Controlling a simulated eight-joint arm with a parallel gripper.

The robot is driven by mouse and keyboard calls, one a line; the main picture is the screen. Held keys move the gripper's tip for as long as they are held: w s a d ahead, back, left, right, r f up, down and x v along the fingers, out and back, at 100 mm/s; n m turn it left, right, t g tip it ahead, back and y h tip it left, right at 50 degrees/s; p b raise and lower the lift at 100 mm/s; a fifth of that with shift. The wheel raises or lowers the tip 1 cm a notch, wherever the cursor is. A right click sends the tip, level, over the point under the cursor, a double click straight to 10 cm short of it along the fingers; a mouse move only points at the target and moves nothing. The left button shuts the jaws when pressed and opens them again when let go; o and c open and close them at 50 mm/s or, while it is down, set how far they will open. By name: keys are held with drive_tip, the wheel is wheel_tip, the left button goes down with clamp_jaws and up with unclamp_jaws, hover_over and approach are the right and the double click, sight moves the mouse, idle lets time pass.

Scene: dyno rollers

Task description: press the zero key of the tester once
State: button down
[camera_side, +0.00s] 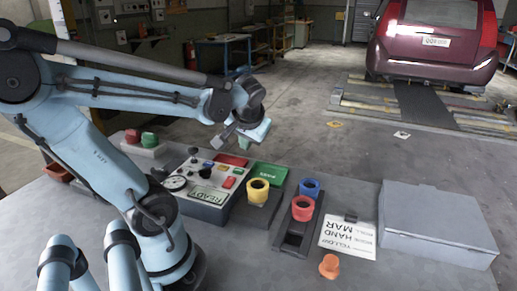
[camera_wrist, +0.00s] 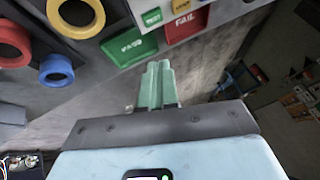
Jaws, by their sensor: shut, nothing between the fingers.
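The tester is a grey box (camera_side: 208,212) on the bench, with a round dial (camera_side: 175,183), a READY panel (camera_side: 208,194) and small coloured keys on top. In the wrist view a corner of the tester shows at the top, with a green key (camera_wrist: 152,17). My gripper (camera_side: 264,131) is shut and empty, above and behind the tester, apart from it. In the wrist view its pale green fingers (camera_wrist: 158,66) lie together.
A red FAIL plate (camera_wrist: 187,24) and green PASS plate (camera_side: 268,175) lie beside the tester. A card (camera_side: 348,240) and grey case (camera_side: 437,228) lie further right. A red-green button box (camera_side: 143,150) stands left.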

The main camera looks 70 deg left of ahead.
sight(211, 164)
drive_tip(key=s+a+r+n+g+y, duration=0.2)
drive_tip(key=s+a+n+g, duration=0.3)
drive_tip(key=s+a, duration=0.2)
drive_tip(key=shift+s+a+r+n, duration=0.2)
drive_tip(key=shift+a+r+n, duration=0.1)
drive_tip(key=shift+a, duration=0.95)
drive_tip(key=shift+f, duration=0.15)
drive_tip(key=shift+f, duration=4.3)
drive_tip(key=shift+f, duration=0.1)
drive_tip(key=shift+f, duration=0.3)
drive_tip(key=shift+f, duration=0.35)
drive_tip(key=shift+r, duration=0.8)
